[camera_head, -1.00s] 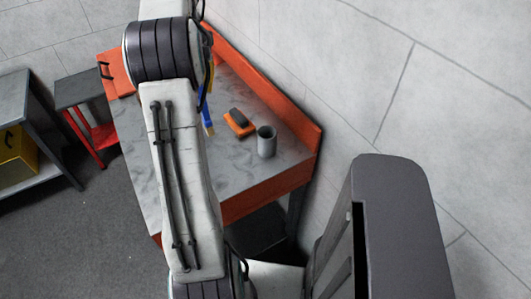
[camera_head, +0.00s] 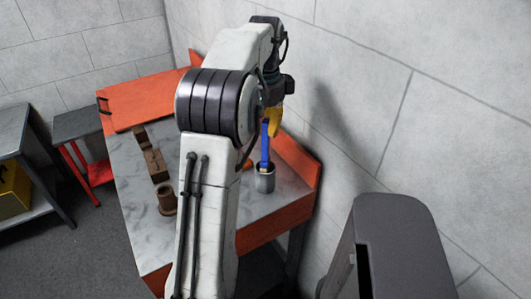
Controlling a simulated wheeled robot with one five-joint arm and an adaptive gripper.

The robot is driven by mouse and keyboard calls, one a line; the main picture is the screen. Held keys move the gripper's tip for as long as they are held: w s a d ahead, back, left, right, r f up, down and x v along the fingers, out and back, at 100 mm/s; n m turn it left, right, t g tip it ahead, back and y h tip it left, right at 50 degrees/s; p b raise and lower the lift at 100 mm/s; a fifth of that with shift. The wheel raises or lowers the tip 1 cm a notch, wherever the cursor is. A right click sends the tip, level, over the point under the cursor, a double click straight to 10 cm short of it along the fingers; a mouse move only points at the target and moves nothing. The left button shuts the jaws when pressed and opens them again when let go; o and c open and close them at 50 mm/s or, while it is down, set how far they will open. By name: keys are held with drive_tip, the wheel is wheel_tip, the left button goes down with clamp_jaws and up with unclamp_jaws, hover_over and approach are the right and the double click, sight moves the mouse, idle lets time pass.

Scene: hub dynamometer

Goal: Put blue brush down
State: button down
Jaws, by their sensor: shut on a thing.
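The blue brush (camera_head: 265,148) hangs upright below my gripper (camera_head: 275,121), which is shut on its upper end with yellow fingers. The brush's pale lower end is at the mouth of a grey metal cup (camera_head: 264,182). I cannot tell whether it is inside the cup or just above it. The cup stands on the grey worktop near the right edge. My arm hides part of the worktop to the left of the cup.
The orange-edged workbench (camera_head: 140,220) holds several brown parts (camera_head: 155,165) on its left side. A grey wall (camera_head: 370,100) rises close behind the bench on the right. A small side table (camera_head: 80,124) stands at left.

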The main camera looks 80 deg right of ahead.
sight(266, 142)
drive_tip(key=shift+a+f+b, duration=0.2)
drive_tip(key=shift+f+b, duration=0.25)
drive_tip(key=shift+f, duration=2.45)
drive_tip(key=c, duration=1.3)
unclamp_jaws()
drive_tip(key=shift+d, duration=0.15)
drive_tip(key=shift+o, duration=0.3)
drive_tip(key=shift+r, duration=0.45)
drive_tip(key=r+p, duration=0.3)
drive_tip(key=r, duration=0.8)
drive_tip(key=shift+a+r, duration=0.2)
drive_tip(key=shift+w, duration=0.15)
